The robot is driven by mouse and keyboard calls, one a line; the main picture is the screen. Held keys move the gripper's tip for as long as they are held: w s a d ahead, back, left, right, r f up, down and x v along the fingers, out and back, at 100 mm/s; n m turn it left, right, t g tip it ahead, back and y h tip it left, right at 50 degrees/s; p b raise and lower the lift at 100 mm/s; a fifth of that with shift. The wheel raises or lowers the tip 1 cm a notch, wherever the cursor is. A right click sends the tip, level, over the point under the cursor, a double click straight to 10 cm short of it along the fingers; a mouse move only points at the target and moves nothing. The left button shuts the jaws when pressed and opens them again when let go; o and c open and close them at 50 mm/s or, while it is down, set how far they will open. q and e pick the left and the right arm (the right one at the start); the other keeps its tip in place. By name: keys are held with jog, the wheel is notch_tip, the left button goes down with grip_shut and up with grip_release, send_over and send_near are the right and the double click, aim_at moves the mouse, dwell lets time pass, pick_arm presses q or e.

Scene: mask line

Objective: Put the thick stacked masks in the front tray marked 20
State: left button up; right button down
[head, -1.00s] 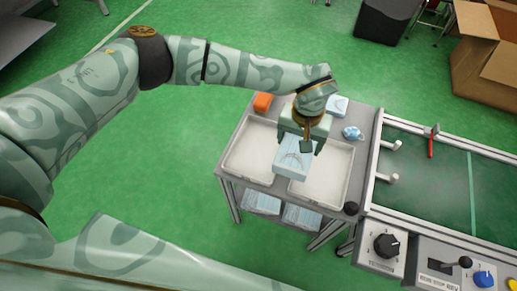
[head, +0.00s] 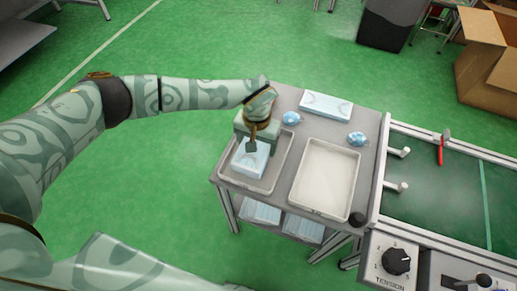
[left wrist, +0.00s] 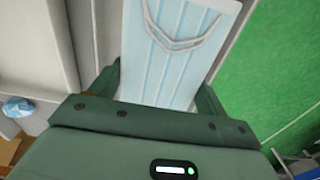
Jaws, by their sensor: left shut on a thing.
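My left gripper (head: 252,146) is shut on a stack of light blue masks (head: 248,163), with white ear loops on top. In the left wrist view the masks (left wrist: 175,60) lie between the two fingers. The stack is over or in the left white tray (head: 274,160); I cannot tell whether it touches the bottom. The right white tray (head: 324,178) beside it is empty. No number is legible on either tray. My right gripper is not in view.
On the grey table, a flat mask pack (head: 326,105) lies at the back, with a small blue bundle (head: 290,118) and another (head: 357,138). Mask stacks (head: 262,212) sit on the lower shelf. A conveyor with pegs (head: 440,195) and a tension knob (head: 397,261) stand at right.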

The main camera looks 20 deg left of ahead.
aim_at(258, 144)
pick_arm(q)
notch_tip(258, 144, down, 3)
jog(key=shift+d+f+b, duration=0.1)
jog(key=shift+b, duration=0.3)
jog(key=shift+r, duration=0.25)
jog(key=o, duration=1)
jog(key=shift+f, duration=0.1)
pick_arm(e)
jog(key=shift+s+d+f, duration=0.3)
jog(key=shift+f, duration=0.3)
pick_arm(q)
notch_tip(258, 144, up, 11)
jog(key=p, duration=0.4)
jog(key=shift+p, duration=0.35)
jog(key=shift+r, duration=0.65)
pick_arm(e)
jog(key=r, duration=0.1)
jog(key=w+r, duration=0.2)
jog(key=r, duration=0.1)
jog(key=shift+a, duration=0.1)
